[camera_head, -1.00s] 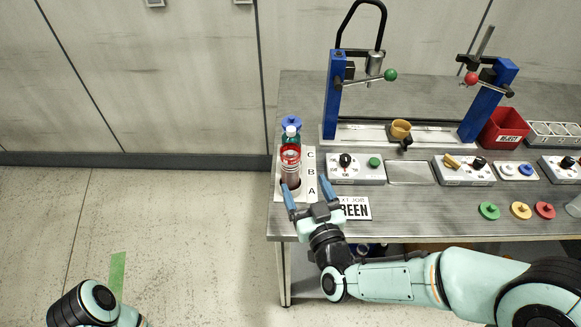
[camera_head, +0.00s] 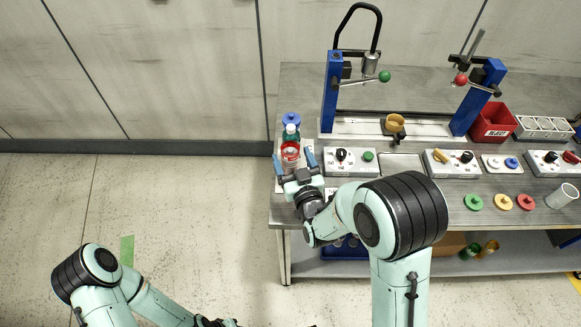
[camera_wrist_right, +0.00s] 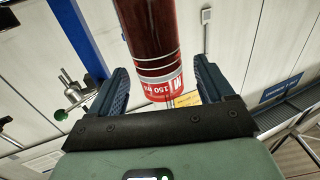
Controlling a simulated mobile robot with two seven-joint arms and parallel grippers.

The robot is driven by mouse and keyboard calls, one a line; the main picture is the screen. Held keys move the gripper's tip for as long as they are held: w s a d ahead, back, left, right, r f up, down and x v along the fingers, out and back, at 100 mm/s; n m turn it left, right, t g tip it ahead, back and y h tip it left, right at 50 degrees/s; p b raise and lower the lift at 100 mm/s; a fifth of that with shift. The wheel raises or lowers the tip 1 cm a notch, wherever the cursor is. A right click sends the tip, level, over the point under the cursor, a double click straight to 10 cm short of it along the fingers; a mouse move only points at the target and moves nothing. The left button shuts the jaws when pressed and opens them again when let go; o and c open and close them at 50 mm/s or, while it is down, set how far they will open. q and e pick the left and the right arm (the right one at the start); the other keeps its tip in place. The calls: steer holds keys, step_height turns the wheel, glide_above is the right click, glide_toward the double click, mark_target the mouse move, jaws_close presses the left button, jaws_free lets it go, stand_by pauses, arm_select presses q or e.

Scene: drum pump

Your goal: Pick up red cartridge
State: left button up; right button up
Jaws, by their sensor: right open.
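The red cartridge (camera_head: 290,153) stands upright in a white rack at the left end of the bench. It is clear-walled with dark red content and a red label band, and it also shows in the right wrist view (camera_wrist_right: 152,38). My right gripper (camera_head: 294,161) is open with one blue finger on either side of the cartridge. In the right wrist view the open fingers (camera_wrist_right: 163,82) flank its labelled end, with gaps visible on both sides. My left arm is at the lower left; its gripper is cut off by the bottom edge.
A green-and-blue cartridge (camera_head: 291,124) stands directly behind the red one. A control box (camera_head: 351,162) is just right of the rack. The blue-posted press frame (camera_head: 331,95) and red reject bin (camera_head: 494,122) stand farther back. Floor left of the bench is clear.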

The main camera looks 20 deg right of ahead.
steer(key=w, duration=0.2)
steer(key=shift+w, duration=0.35)
steer(key=shift+s, duration=0.15)
jaws_close()
